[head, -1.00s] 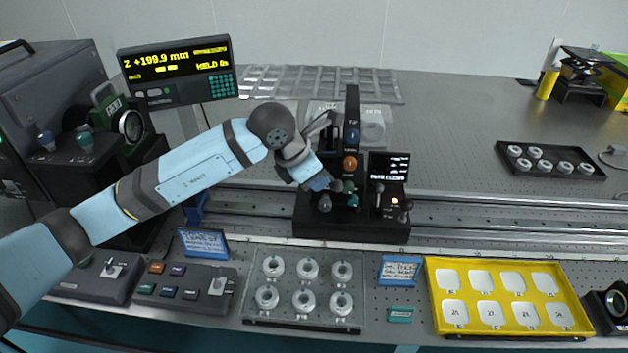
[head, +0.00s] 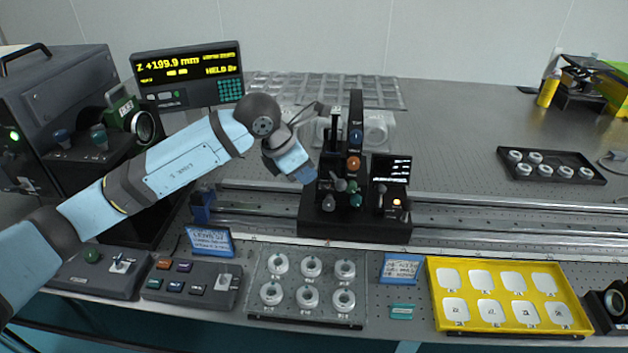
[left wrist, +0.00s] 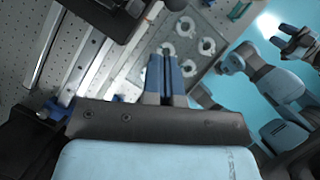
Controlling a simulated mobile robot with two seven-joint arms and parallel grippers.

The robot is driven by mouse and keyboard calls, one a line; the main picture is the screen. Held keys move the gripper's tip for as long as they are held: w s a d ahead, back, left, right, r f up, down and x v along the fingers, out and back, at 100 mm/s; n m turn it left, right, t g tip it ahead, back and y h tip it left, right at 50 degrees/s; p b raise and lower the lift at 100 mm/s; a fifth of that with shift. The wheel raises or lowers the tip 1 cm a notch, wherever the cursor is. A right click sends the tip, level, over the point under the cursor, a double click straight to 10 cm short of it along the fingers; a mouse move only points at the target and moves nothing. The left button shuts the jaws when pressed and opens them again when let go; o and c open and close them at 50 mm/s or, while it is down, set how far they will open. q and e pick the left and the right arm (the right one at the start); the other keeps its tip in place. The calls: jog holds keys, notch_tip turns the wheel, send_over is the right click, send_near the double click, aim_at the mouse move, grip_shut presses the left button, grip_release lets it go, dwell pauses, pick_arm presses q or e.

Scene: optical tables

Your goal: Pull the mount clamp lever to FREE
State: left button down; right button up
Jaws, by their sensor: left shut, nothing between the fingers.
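The black mount (head: 354,226) stands on the rail with a tall column. Grey-knobbed levers show on it: one (head: 341,185) low in front of the column, and one (head: 380,190) upright beside the small screen. I cannot tell which is the clamp lever, and no FREE label is readable. My left gripper (head: 307,176) is just left of the column, apart from the knobs. In the left wrist view its two blue fingers (left wrist: 165,66) are together, holding nothing. My right gripper (left wrist: 281,36) shows small at the upper right of that view, fingertips apart.
The rail (head: 480,212) runs clear to the right. A clear tray (head: 258,302) of white rings and a yellow tray (head: 438,310) lie in front. A display (head: 188,75) stands behind my left arm.

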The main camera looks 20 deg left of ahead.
pick_arm(q)
jog(key=s+d+v, duration=0.1)
jog(key=v, duration=0.8)
jog(key=shift+a+r+b, duration=0.2)
jog(key=shift+r+b, duration=0.15)
jog(key=shift+r, duration=0.05)
pick_arm(e)
jog(key=shift+s+f, duration=0.2)
jog(key=shift+f, duration=0.25)
pick_arm(q)
jog(key=shift+s, duration=0.1)
pick_arm(e)
jog(key=shift+s, duration=0.1)
